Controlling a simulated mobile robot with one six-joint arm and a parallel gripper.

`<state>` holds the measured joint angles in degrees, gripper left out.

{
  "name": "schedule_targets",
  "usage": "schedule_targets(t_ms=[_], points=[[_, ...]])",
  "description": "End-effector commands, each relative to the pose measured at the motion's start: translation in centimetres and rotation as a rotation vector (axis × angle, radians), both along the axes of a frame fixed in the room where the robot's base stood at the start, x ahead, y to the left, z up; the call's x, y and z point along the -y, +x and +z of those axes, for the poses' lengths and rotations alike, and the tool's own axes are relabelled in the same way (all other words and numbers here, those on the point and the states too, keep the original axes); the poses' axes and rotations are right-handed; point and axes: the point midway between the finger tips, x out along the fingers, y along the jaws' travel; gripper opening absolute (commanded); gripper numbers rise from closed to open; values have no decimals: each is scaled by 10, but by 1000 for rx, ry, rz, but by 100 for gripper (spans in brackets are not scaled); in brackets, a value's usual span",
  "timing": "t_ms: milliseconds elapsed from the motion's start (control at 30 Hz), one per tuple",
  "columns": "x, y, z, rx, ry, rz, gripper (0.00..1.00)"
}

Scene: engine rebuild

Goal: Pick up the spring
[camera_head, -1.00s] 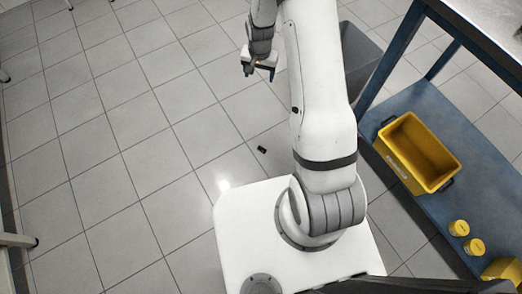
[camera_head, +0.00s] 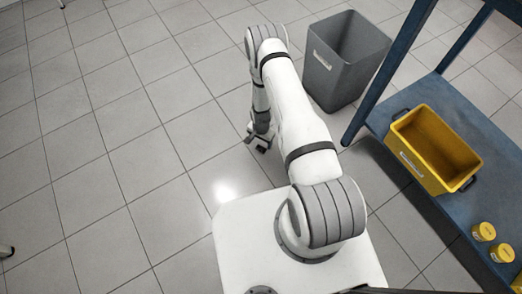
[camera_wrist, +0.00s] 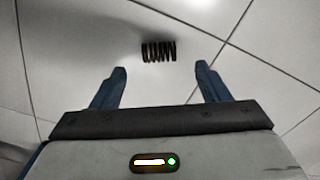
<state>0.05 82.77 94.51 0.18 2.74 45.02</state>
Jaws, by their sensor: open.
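The spring (camera_wrist: 158,51) is a small dark coil lying on the grey tiled floor in the wrist view. It lies crosswise, just beyond my fingertips and roughly centred between them. My gripper (camera_wrist: 160,69) is open, with its two blue fingers on either side of an empty gap. In the head view my gripper (camera_head: 259,143) is low over the floor, in front of my white base. I cannot make out the spring there; the gripper appears to cover it.
A grey bin (camera_head: 341,75) stands on the floor right of my arm. A blue bench's lower shelf (camera_head: 408,95) holds a yellow crate (camera_head: 407,160) and yellow containers (camera_head: 483,231). The floor left of my gripper is clear.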

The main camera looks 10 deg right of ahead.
Motion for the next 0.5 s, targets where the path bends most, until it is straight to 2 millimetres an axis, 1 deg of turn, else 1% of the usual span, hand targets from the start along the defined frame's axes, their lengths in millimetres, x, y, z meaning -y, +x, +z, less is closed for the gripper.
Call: schedule_targets(t_ms=[33, 167, 333, 400, 500], points=[[0, 0, -6, 0, 0, 0, 69], [1, 0, -20, 0, 0, 1, 69], [1, -1, -47, 0, 0, 2, 69], [1, 0, -53, 0, 0, 2, 69], [0, -1, -53, 0, 0, 3, 69]])
